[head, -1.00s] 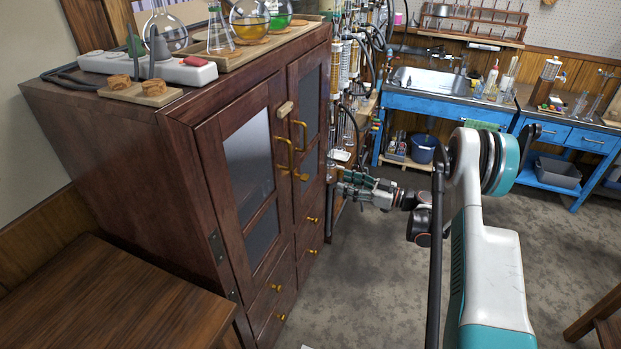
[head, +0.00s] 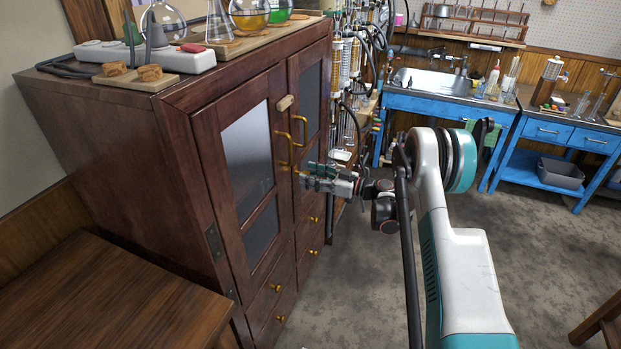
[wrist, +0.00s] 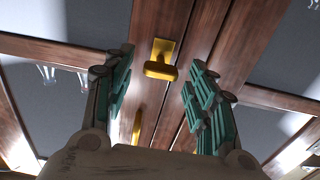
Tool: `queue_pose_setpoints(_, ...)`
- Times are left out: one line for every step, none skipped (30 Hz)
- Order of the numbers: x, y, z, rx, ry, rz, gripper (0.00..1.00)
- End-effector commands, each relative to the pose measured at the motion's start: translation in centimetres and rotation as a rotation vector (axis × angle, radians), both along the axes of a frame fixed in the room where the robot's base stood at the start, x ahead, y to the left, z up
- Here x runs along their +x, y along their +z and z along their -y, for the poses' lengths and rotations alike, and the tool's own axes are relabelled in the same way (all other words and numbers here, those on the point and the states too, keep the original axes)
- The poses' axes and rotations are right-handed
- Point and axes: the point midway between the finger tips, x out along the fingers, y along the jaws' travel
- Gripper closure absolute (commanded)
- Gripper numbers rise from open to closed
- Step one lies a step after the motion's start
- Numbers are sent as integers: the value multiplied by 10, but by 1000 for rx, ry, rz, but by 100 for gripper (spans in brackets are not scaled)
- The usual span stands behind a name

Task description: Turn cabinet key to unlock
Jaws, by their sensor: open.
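The wooden cabinet (head: 110,150) stands at the left with glass-paned double doors. The brass cabinet key (wrist: 160,66) shows in the wrist view on the door frame, upper middle, its flat bow towards me. In the head view my gripper hides most or all of the key. My gripper (head: 306,178) is open in front of the doors, near the key. In the wrist view its green-padded fingers stand on either side of the key, with a visible gap each side. I cannot tell how deep the key lies between them.
Brass handles (head: 284,151) and a wooden turn latch (head: 285,103) are on the doors just above my gripper. Glass flasks (head: 219,24) and a power strip (head: 147,56) sit on the cabinet top. A glassware rig (head: 347,75) stands right behind. The floor (head: 355,285) in front is clear.

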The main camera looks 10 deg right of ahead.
Motion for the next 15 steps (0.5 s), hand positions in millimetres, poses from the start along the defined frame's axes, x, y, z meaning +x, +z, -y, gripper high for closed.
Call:
queue_pose_setpoints(1,0,-2,0,0,0,48)
queue_pose_setpoints(2,0,-3,0,0,0,48)
queue_pose_setpoints(3,0,-3,0,0,0,48)
queue_pose_setpoints(3,0,-4,0,0,0,48)
queue_pose_setpoints(3,0,-4,0,0,0,48)
queue_pose_setpoints(3,0,-4,0,0,0,48)
queue_pose_setpoints(3,0,-4,0,0,0,48)
queue_pose_setpoints(3,0,-4,0,0,0,48)
queue_pose_setpoints(3,0,-4,0,0,0,48)
queue_pose_setpoints(3,0,-4,0,0,0,48)
queue_pose_setpoints(3,0,-4,0,0,0,51)
queue_pose_setpoints(3,0,-4,0,0,0,60)
queue_pose_setpoints(3,0,-4,0,0,0,66)
queue_pose_setpoints(3,0,-4,0,0,0,73)
queue_pose_setpoints(3,0,-4,0,0,0,82)
